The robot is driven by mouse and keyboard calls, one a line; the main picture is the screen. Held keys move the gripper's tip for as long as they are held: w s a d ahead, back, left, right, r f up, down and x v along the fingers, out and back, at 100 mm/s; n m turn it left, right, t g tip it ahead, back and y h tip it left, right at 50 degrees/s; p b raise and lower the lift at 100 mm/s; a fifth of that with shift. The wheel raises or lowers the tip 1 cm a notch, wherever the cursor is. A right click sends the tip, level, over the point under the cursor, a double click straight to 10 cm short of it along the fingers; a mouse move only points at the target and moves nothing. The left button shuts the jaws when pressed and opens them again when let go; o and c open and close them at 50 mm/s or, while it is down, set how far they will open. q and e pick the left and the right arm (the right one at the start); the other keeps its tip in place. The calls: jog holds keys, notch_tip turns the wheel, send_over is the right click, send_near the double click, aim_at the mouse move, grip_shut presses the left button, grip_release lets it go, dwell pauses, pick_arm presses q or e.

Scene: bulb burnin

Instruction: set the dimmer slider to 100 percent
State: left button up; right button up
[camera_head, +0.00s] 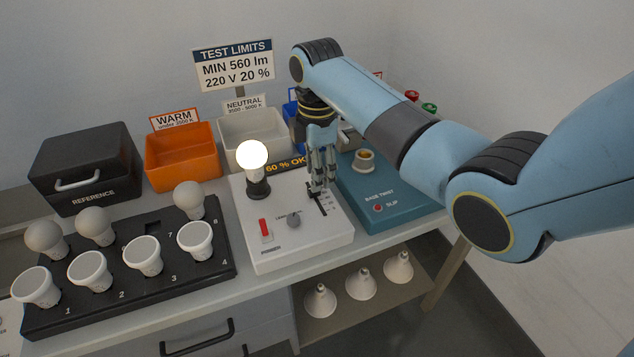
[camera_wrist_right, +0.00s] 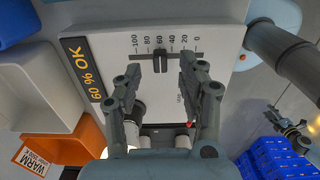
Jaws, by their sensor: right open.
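The dimmer slider is on the white test box (camera_head: 290,245), right of the lit bulb (camera_head: 252,155). In the wrist view its dark knob (camera_wrist_right: 160,60) stands at the 60 mark on a scale (camera_wrist_right: 190,45) from 0 at right to 100 at left. The display (camera_wrist_right: 80,70) reads "60 % OK". My right gripper (camera_head: 322,186) is over the slider; in the wrist view its open fingers (camera_wrist_right: 160,75) lie either side of the knob, with gaps. Whether they reach knob height is unclear. My left gripper (camera_wrist_right: 292,128) appears small at the wrist view's lower right, its jaws unclear.
The black bulb rack (camera_head: 130,270) stands left of the box. The blue base-twist unit (camera_head: 385,200) is close on the right. The orange bin (camera_head: 182,160), the neutral bin (camera_head: 240,130) and the limits sign (camera_head: 233,65) stand behind. Blue crates (camera_wrist_right: 280,158) show at lower right.

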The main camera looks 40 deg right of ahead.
jog(key=shift+f, duration=1.8)
grip_shut()
